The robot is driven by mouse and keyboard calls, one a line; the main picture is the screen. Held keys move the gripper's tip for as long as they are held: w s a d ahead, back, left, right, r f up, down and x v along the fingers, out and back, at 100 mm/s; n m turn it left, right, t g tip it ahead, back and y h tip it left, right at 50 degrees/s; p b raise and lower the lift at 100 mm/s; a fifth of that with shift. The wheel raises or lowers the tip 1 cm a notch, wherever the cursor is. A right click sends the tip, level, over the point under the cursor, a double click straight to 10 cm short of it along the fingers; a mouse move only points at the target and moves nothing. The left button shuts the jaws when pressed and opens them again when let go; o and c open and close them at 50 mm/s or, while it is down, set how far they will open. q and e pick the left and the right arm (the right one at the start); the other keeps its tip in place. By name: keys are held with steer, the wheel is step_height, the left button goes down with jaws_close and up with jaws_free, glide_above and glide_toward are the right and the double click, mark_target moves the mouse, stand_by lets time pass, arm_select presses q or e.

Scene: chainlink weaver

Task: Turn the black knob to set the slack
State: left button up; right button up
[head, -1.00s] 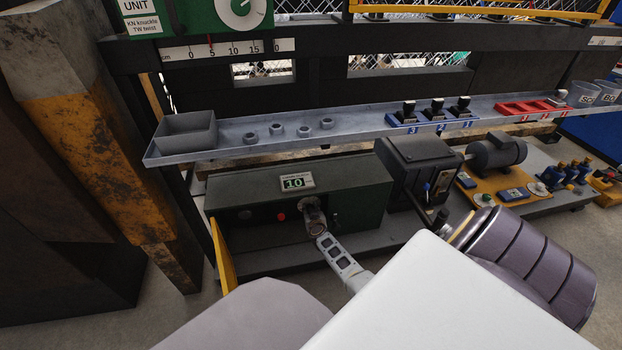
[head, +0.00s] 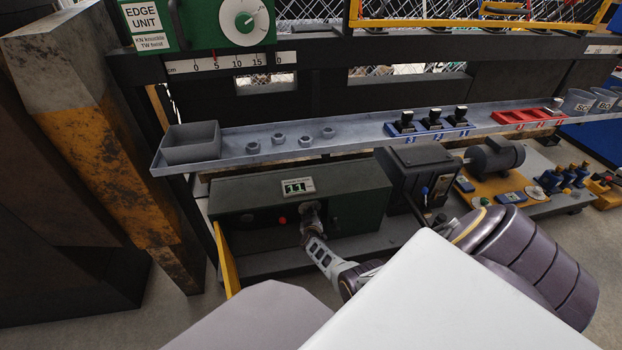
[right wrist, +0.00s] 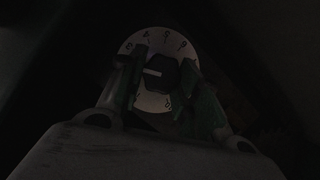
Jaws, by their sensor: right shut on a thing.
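The black knob (right wrist: 156,72) sits at the centre of a pale round dial (right wrist: 152,101) with numbers, in the dark right wrist view. A white pointer mark on the knob points left. My right gripper (right wrist: 158,76) is shut on the knob, one finger on each side. In the head view my right gripper (head: 311,222) is at the front of the dark green box (head: 358,205) and hides the knob there. A small display (head: 297,187) on top of the box reads 11. My left gripper is not in view.
A red button (head: 283,221) is left of my gripper on the box front. A yellow plate (head: 224,262) stands at the box's left end. A grey shelf (head: 355,138) with nuts and blue and red holders runs above. A motor (head: 494,157) stands at right.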

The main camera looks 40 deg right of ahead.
steer(key=shift+a, duration=0.1)
stand_by(0.3)
steer(key=o, duration=1)
steer(key=shift+o, duration=0.3)
steer(key=shift+m+y+b, duration=0.3)
steer(key=shift+m+b, duration=0.2)
steer(key=shift+m+b, duration=0.3)
steer(key=shift+s+d+m+t+y+b, duration=0.15)
steer(key=shift+m+t+y+b, duration=0.1)
steer(key=shift+m+y+b, duration=0.4)
steer(key=shift+w+d+m+t+y+b, duration=0.1)
steer(key=shift+m+t+y+b, duration=0.2)
steer(key=shift+b, duration=0.6)
